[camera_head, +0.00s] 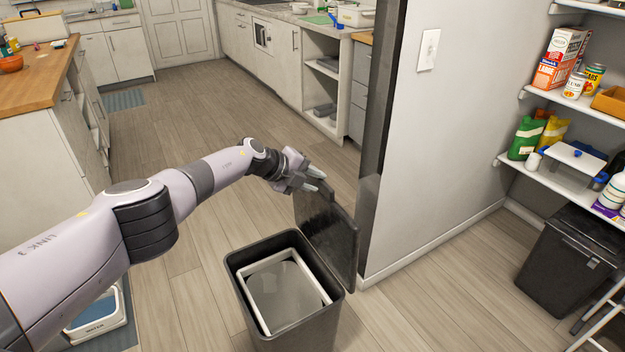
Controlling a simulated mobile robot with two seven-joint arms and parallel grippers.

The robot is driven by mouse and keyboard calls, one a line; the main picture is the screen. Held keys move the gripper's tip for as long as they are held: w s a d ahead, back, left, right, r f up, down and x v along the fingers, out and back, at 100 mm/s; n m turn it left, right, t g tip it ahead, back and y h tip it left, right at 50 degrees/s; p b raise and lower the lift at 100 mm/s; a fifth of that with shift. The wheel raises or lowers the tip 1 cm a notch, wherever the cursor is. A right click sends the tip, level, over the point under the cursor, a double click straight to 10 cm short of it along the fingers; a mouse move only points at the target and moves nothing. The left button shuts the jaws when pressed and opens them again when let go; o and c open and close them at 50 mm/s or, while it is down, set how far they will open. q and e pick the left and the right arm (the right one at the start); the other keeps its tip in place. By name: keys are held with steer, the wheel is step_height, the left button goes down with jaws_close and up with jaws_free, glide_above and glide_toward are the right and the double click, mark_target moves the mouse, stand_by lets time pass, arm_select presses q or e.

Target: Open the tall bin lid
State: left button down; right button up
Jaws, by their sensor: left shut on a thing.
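The tall bin (291,328) stands on the floor at the lower middle of the head view, dark grey with a light inner frame (326,296) around its mouth. Its dark lid (332,238) stands raised, close to upright, along the bin's right side by the wall end. The bin's mouth is uncovered. My left gripper (322,181) is at the upper edge of the lid, shut on it. The exact contact of the fingertips is small in the picture. My right gripper is not in view.
A wall end (370,190) stands right behind the lid. Shelves with cans and boxes (562,58) and a second black bin (568,262) are at the right. A water bowl tray (95,318) lies at the lower left. Open floor (190,110) lies behind my left arm.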

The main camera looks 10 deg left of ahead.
arm_select(q)
steer(key=shift+s+d+f, duration=0.15)
steer(key=shift+s+f, duration=0.05)
steer(key=shift+f, duration=0.2)
steer(key=c, duration=1.1)
jaws_free()
steer(key=shift+w, duration=0.1)
steer(key=shift+r, duration=0.2)
steer(key=shift+a+r, duration=0.1)
steer(key=shift+a, duration=0.1)
steer(key=p+v, duration=0.2)
steer(key=p, duration=0.2)
steer(key=shift+r, duration=0.3)
steer(key=shift+a+f, duration=0.15)
steer(key=shift+a, duration=0.05)
steer(key=shift+v, duration=2.2)
